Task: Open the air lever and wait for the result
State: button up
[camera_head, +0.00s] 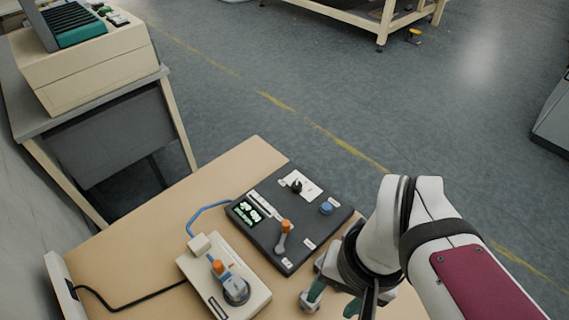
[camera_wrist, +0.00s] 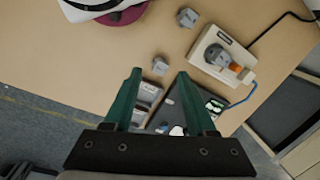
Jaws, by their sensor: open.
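A dark control panel (camera_head: 270,243) lies on the table and carries a grey lever with an orange tip (camera_head: 285,229). A cream box (camera_head: 257,301) beside it carries a round grey part and a second orange-tipped lever (camera_head: 217,267). I cannot tell by label which is the air lever. In the wrist view the cream box (camera_wrist: 204,44) and orange tip (camera_wrist: 235,67) show at upper right; the panel (camera_wrist: 178,112) is partly hidden by my fingers. My gripper (camera_wrist: 158,74) is open, with no object visibly held, above the table to the right of the panel in the head view.
A blue tube (camera_head: 207,207) links the cream box and panel. The panel has a green display (camera_head: 246,212), a black knob (camera_head: 296,186) and a blue button (camera_head: 326,208). Loose grey pieces (camera_wrist: 187,17) (camera_wrist: 160,65) lie on the table. A black cable (camera_head: 130,304) runs left.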

jog(key=w+a+r+n, duration=0.1)
jog(key=w+a+n, duration=0.1)
jog(key=w+n, duration=0.75)
jog(key=n+h, duration=0.1)
jog(key=n, duration=0.3)
send_over(285, 223)
notch_tip(285, 223, down, 3)
jog(key=shift+h, duration=0.3)
notch_tip(285, 223, down, 15)
jog(key=shift+d+r, duration=0.1)
jog(key=shift+r, duration=0.05)
jog(key=shift+f, duration=0.45)
grip_shut()
